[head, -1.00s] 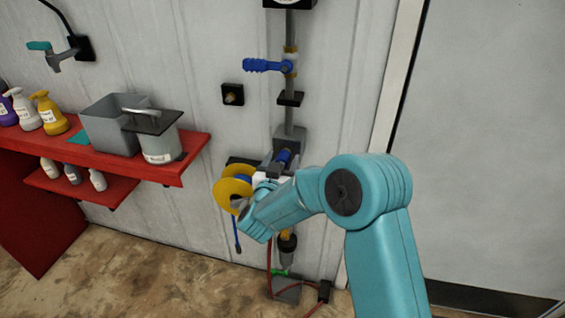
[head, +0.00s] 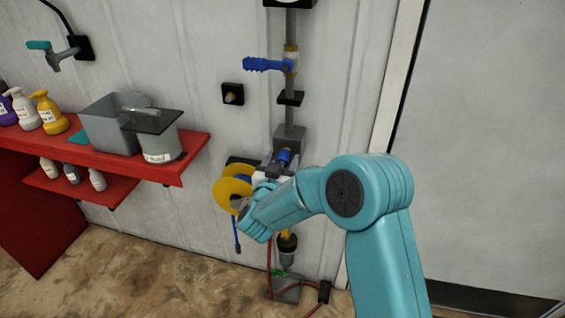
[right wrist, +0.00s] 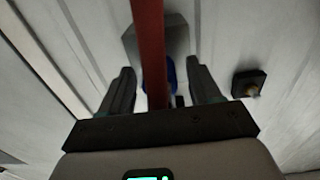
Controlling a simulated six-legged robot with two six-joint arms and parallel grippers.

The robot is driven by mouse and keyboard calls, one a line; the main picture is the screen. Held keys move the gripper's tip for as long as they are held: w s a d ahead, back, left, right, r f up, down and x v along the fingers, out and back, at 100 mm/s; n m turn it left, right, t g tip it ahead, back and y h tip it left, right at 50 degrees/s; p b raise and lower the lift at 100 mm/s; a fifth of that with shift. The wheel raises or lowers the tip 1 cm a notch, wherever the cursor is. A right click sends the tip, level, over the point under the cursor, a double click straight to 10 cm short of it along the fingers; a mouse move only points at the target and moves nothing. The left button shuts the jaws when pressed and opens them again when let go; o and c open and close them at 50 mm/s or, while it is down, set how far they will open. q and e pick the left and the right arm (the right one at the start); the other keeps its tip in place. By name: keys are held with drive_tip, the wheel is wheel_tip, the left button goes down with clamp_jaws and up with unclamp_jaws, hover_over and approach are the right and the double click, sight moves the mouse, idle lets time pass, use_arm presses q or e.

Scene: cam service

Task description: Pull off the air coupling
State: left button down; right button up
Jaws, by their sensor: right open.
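A blue coupling piece (head: 284,157) sits under a grey block (head: 289,138) on the vertical wall pipe. My right gripper (head: 273,172) is just below it, largely hidden by my own teal arm. In the right wrist view the right gripper (right wrist: 162,80) is open, one finger on each side of a red hose (right wrist: 150,45). The blue piece (right wrist: 172,73) shows behind the hose, between the fingers, with no visible grip on it. The hose's lower part (head: 270,255) hangs below my arm in the head view. My left gripper is not in view.
A yellow reel (head: 222,193) is close left of my right gripper. A blue-handled valve (head: 264,65) is higher on the pipe. A wall fitting (head: 232,95) is to its left. A red shelf (head: 185,160) with a grey bin (head: 108,125) juts out at left.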

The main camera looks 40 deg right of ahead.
clamp_jaws()
drive_tip(key=shift+s+a, duration=0.25)
idle(0.6)
drive_tip(key=shift+v, duration=1.15)
drive_tip(key=b+v, duration=0.1)
drive_tip(key=v, duration=0.5)
drive_tip(key=shift+s+a, duration=0.1)
drive_tip(key=shift+s, duration=0.05)
